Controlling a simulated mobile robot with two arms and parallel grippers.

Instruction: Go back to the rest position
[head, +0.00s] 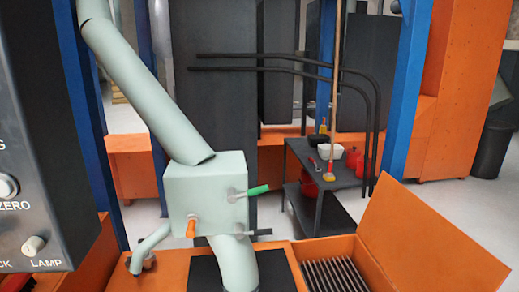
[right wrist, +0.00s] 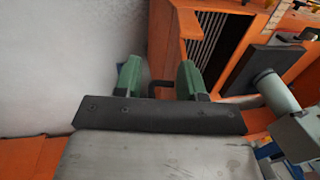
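In the right wrist view, my right gripper (right wrist: 159,76) shows two green fingers standing apart, with no object seen held between them. A dark bar shows between the fingers near their base. The gripper is to the left of the pale green pipe and box, over pale floor and beside an orange grated bin. In the head view neither gripper shows. My left gripper is in no view.
In the head view, a pale green box (head: 205,190) with green and orange handles joins a sloping pipe (head: 140,85). A control panel (head: 30,150) is close at left. An orange grated bin (head: 410,240) is front right. A dark shelf cart (head: 310,185) stands behind.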

